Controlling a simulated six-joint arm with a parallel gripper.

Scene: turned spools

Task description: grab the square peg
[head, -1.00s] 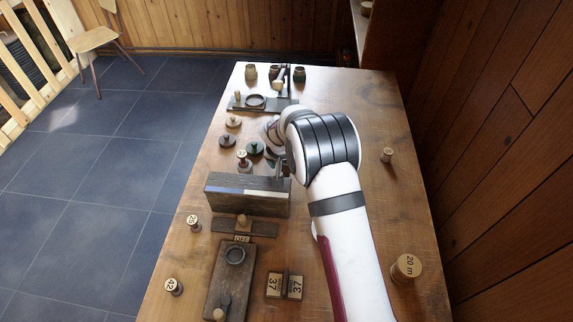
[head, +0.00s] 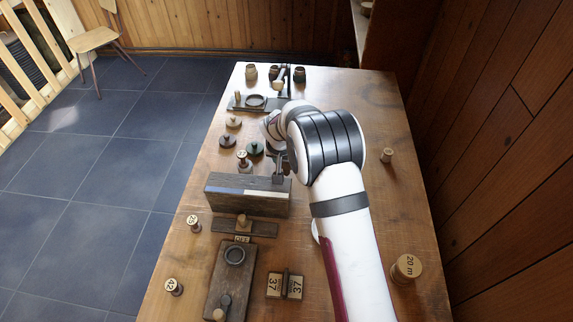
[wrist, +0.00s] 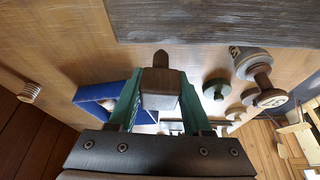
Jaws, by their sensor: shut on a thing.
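The square peg (wrist: 159,97), a grey-brown square block with a rounded knob, sits between the two green fingers of my gripper (wrist: 160,103) in the wrist view. The fingers are shut on its sides, and the knob points away from my wrist. In the head view my gripper (head: 279,165) is small and dark, just behind the long dark wooden block and partly hidden by my arm. I cannot make out the peg clearly there.
The long wooden block (head: 247,199) stands close in front of my gripper. Spool 37 (head: 242,160) and several knobbed discs (head: 255,148) stand to its left. A blue piece (wrist: 93,101) lies beyond one finger. The table's right side is mostly clear.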

